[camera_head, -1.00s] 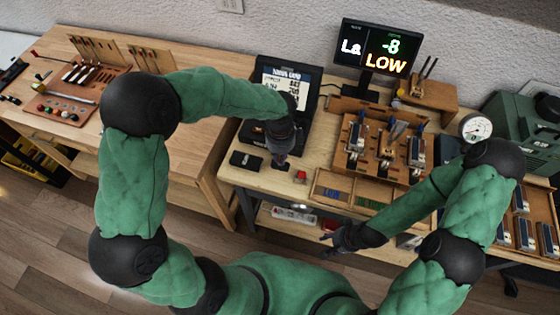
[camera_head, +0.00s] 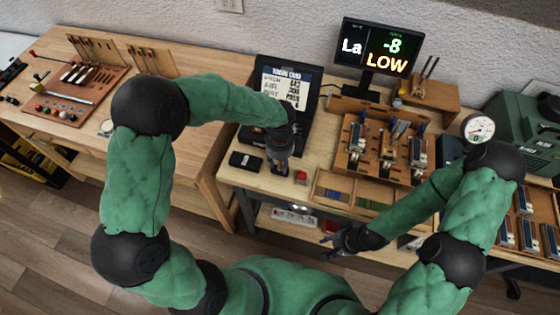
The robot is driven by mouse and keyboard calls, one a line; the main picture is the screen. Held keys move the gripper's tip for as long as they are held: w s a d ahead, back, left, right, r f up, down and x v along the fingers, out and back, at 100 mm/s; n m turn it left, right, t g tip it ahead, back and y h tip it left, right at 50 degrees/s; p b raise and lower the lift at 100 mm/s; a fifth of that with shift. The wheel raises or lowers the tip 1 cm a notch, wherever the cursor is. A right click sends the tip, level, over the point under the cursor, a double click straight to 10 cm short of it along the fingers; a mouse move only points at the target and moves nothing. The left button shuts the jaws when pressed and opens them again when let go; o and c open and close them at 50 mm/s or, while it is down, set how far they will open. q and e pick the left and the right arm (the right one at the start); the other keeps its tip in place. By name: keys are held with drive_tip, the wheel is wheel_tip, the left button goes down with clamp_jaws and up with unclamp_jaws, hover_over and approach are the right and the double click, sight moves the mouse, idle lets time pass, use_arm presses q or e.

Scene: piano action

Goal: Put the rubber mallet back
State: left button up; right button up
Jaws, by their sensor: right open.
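I cannot make out the rubber mallet with certainty in the head view. My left gripper (camera_head: 279,167) points down over the front of the middle workbench, between a small black box and a red button. Its fingers are small and dark, and I cannot tell whether they are open or hold anything. My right gripper (camera_head: 330,241) is open and apparently empty, in front of the bench's front edge. A brown tool board (camera_head: 85,92) with several tools lies on the left table.
A black case with a lit card display (camera_head: 288,88) stands behind my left gripper. The black box (camera_head: 246,160) and red button (camera_head: 301,176) are close by. A wooden fixture (camera_head: 372,168) and monitor (camera_head: 377,48) stand further right. The left table (camera_head: 180,147) has bare room in front.

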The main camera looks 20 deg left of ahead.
use_arm(q)
wheel_tip(320, 180, up, 12)
drive_tip(key=p, duration=0.3)
drive_tip(key=shift+r, duration=0.2)
drive_tip(key=shift+f, duration=0.15)
idle(1.2)
